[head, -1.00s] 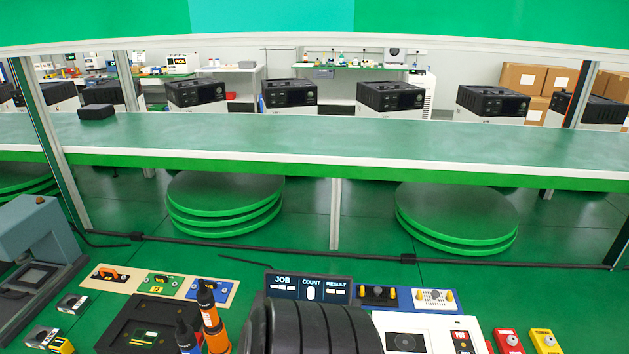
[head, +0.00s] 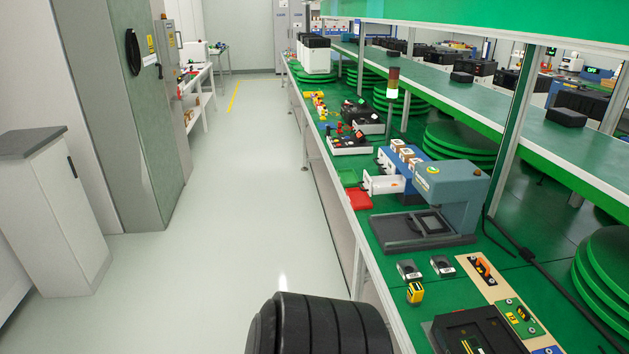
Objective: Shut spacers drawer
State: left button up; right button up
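A blue drawer unit (head: 397,160) stands on the green bench, behind the grey-blue press in the head view. A white drawer (head: 382,186) sticks out from its left side, over the bench near the front edge. Small brown-topped boxes sit on top of the unit. No label can be read at this distance, so I cannot tell for sure that this is the spacers drawer. Neither of my grippers is in view.
A grey-blue press (head: 452,192) stands on the near side of the drawer unit. A red tray (head: 359,199) lies close to the open drawer. The pale aisle floor (head: 245,200) left of the bench is clear. A white cabinet (head: 65,215) stands at the left.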

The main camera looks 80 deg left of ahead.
aim_at(384, 182)
jog(key=u, duration=2.3)
jog(key=i+j+z, duration=0.15)
jog(key=z, duration=0.3)
jog(key=i+j+z, duration=0.1)
jog(key=z, duration=0.35)
jog(key=j+z, duration=0.3)
jog(key=z, duration=0.2)
jog(key=i, duration=0.05)
